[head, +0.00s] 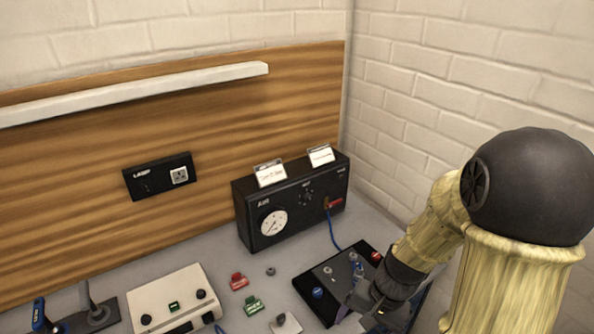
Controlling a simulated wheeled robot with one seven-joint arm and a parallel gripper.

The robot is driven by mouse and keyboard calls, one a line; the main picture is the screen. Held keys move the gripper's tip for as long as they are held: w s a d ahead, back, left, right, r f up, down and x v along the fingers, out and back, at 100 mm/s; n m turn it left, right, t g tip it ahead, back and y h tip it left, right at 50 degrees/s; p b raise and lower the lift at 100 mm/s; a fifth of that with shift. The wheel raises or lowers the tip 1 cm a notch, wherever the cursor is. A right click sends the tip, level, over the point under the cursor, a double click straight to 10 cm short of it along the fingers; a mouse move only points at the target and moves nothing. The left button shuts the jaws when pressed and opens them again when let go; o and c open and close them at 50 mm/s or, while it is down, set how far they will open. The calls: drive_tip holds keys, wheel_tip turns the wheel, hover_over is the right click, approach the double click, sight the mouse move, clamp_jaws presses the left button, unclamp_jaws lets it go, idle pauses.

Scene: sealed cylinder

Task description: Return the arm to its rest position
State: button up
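My arm comes in from the right, yellowish with dark joints, and reaches down to the lower middle right of the head view. My gripper (362,306) is low over the front right part of a black panel (315,290). The gripper is small and dark here, and its fingers are hard to make out. I cannot tell whether it is open or shut, or whether it touches the panel or anything on it.
A black box with a gauge (257,222) stands at the back, with a blue hose (332,232) by its red fitting (333,203). A beige knobbed box (170,298), a red block (239,282) and a green block (253,305) are left of the panel. A brick wall (430,85) rises behind my arm.

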drive_tip(key=shift+d+r+n+t+h+b, duration=0.25)
drive_tip(key=shift+r+n+t+h, duration=0.3)
drive_tip(key=shift+n, duration=0.3)
drive_tip(key=shift+d+r+n+t+h+b, duration=0.15)
drive_tip(key=shift+r+n+t+h+b, duration=0.25)
drive_tip(key=shift+n, duration=0.5)
drive_tip(key=shift+d+r+n+t+h+b, duration=0.2)
drive_tip(key=shift+r+n+t+h, duration=0.35)
drive_tip(key=shift+r+n+t, duration=0.25)
drive_tip(key=shift+s+f, duration=0.1)
